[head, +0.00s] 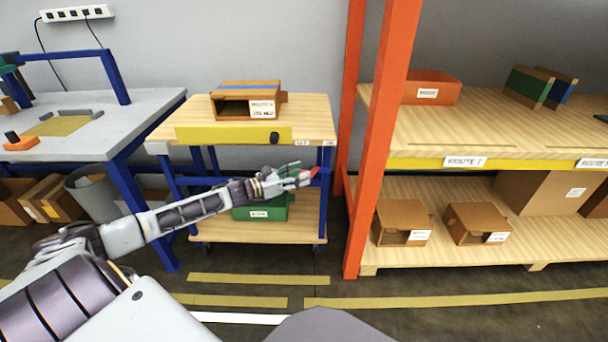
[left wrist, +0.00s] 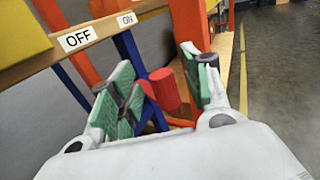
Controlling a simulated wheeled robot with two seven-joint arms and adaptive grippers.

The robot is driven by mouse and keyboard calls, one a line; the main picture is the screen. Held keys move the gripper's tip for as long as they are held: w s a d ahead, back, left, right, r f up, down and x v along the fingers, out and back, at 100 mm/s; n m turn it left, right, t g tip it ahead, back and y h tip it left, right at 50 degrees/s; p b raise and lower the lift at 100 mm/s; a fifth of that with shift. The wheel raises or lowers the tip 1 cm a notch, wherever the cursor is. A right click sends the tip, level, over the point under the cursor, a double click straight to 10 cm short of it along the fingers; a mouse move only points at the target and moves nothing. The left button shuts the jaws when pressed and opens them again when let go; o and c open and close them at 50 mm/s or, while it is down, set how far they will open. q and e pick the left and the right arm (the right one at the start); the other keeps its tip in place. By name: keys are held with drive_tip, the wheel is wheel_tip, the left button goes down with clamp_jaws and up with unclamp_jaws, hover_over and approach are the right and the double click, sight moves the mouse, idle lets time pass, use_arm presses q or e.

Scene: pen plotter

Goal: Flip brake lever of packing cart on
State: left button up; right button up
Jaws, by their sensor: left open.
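The packing cart (head: 310,115) has a wooden top, a blue frame and a lower shelf. Its front edge carries an OFF label (left wrist: 77,39) and, to the right, an ON label (left wrist: 127,19). The red brake lever handle (head: 313,171) is below these labels at the cart's right side. My left gripper (head: 300,175) is open at the handle. In the left wrist view the red handle (left wrist: 165,88) shows between its green-padded fingers; whether they touch it I cannot tell. The lever's pivot is hidden, and its setting is unclear. My right gripper is out of view.
An open carton (head: 247,103) stands on the cart top, and a green bin (head: 262,211) on its lower shelf behind my arm. An orange rack post (head: 379,140) stands close right of the cart. A grey workbench (head: 130,105) is at left.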

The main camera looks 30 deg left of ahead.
use_arm(q)
drive_tip(key=shift+b+x, duration=0.3)
drive_tip(key=shift+x, duration=0.75)
clamp_jaws()
